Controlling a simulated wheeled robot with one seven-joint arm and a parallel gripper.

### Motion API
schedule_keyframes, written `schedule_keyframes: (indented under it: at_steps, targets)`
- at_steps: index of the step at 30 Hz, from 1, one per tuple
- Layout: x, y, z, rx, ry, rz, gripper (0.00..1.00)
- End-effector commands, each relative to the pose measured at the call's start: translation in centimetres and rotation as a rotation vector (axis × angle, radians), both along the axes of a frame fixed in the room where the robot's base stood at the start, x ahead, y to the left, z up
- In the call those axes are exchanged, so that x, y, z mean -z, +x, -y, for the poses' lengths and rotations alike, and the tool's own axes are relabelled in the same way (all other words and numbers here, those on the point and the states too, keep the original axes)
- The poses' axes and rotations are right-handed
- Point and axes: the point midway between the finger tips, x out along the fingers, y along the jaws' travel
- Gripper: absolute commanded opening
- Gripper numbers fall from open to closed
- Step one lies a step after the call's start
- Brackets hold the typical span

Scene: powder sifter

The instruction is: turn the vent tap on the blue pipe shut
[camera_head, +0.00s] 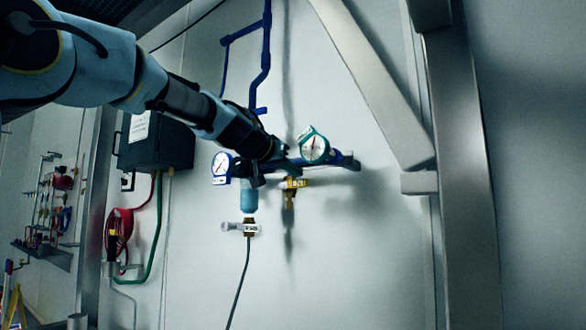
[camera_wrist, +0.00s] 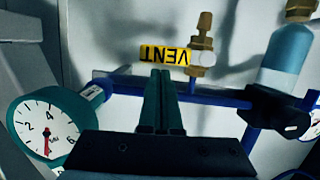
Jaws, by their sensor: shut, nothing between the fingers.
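The vent tap is a brass fitting (camera_head: 290,198) hanging below the level blue pipe (camera_head: 343,161). Its yellow VENT plate (camera_head: 296,183) lies about level, roughly along the pipe. In the wrist view the picture is upside down: the brass tap (camera_wrist: 203,28) stands above the blue pipe (camera_wrist: 225,98), and the yellow plate (camera_wrist: 163,54) reads inverted to its left. My gripper (camera_wrist: 160,74) is shut and empty, with its fingertips just below the plate in that view. I cannot tell whether they touch it. In the head view my wrist covers part of the pipe.
A teal-rimmed gauge (camera_head: 314,146) and a blue gauge (camera_head: 222,166) flank my wrist on the pipe. A light blue cylinder (camera_head: 250,195) hangs left of the tap, with a labelled valve (camera_head: 240,228) under it. A diagonal beam (camera_head: 375,80) stands to the right. The wall below is clear.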

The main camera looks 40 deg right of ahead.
Motion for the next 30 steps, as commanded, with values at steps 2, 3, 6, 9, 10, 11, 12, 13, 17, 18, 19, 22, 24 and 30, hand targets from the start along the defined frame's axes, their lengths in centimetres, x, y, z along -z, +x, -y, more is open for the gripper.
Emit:
schedule_keyframes:
  at_steps: [2, 3, 6, 9, 10, 11, 12, 13, 17, 18, 19, 22, 24, 30]
  targets:
    - [0.0, 0.0, 0.0, 0.0, 0.0, 0.0, 0.0]
    - [0.0, 0.0, 0.0, 0.0, 0.0, 0.001, 0.0]
    - [0.3, -0.1, 0.0, 0.001, 0.003, 0.011, 0.0]
    - [1.0, -0.2, 0.1, 0.001, 0.01, 0.037, 0.0]
    - [1.2, -0.2, 0.1, 0.002, 0.012, 0.047, 0.0]
    - [1.4, -0.3, 0.1, 0.002, 0.014, 0.055, 0.0]
    - [1.5, -0.3, 0.1, 0.002, 0.019, 0.067, 0.0]
    - [1.6, -0.3, 0.1, 0.001, 0.02, 0.073, 0.0]
    - [1.5, -0.2, 0.1, 0.001, 0.024, 0.075, 0.0]
    - [1.5, -0.2, 0.1, 0.001, 0.025, 0.075, 0.0]
    - [1.5, -0.2, 0.1, 0.001, 0.026, 0.075, 0.0]
    - [1.6, -0.2, 0.1, 0.002, 0.027, 0.073, 0.0]
    - [1.5, -0.2, 0.1, 0.002, 0.028, 0.073, 0.0]
    - [-0.3, -0.3, 0.1, 0.002, 0.026, 0.076, 0.0]
